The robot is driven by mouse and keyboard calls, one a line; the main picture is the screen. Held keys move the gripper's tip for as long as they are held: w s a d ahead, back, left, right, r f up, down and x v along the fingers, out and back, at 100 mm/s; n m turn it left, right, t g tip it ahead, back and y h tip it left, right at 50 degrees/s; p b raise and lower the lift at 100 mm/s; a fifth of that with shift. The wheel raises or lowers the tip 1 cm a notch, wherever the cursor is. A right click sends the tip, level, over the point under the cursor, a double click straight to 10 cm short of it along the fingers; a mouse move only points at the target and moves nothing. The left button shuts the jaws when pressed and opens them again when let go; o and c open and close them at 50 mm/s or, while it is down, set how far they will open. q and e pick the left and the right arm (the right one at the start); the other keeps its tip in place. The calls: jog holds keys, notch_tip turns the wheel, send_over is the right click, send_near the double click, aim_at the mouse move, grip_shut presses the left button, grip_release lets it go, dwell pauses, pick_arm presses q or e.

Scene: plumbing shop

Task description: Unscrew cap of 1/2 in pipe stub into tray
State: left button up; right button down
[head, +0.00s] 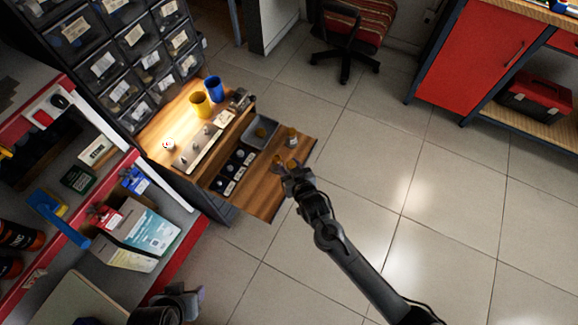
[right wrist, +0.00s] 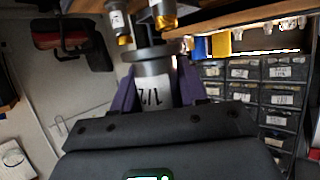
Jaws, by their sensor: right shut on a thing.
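My right gripper (head: 288,168) is at the front edge of the wooden bench. In the right wrist view its fingers (right wrist: 154,92) are shut on the sides of a light cylinder with a 1/2 label, the 1/2 in pipe stub (right wrist: 152,92); a wide grey collar (right wrist: 152,54) sits above the fingers. I cannot make out a separate cap on it. Two more stubs with brass ends (right wrist: 124,28) (right wrist: 165,14) show beyond it.
A yellow cup (head: 200,105), a blue cup (head: 215,89) and a plate with small upright fittings (head: 197,148) are on the bench. Small-parts drawers (head: 130,60) rise behind. A cluttered shelf (head: 180,240) stands at left. The floor at right (head: 440,210) is clear.

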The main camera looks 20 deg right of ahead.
jog(key=shift+s, duration=0.15)
jog(key=shift+s+d+r+p, duration=0.45)
jog(key=shift+s+d+r, duration=0.05)
jog(key=shift+s+r, duration=0.15)
jog(key=shift+s+d+r+p, duration=0.45)
jog(key=shift+s+r, duration=0.15)
jog(key=s+d+r+m+h+p, duration=0.1)
jog(key=s+d+r, duration=0.25)
jog(key=r, duration=0.65)
jog(key=s+d+r+m+h+p, duration=0.15)
jog(key=d+r, duration=0.25)
jog(key=r, duration=0.6)
jog(key=s+r+n+p, duration=0.1)
jog(key=s+r+p, duration=0.2)
jog(key=r+p, duration=2.4)
jog(key=y+p, duration=0.1)
jog(key=p, duration=0.9)
jog(key=shift+a+r, duration=0.2)
jog(key=shift+r, duration=0.2)
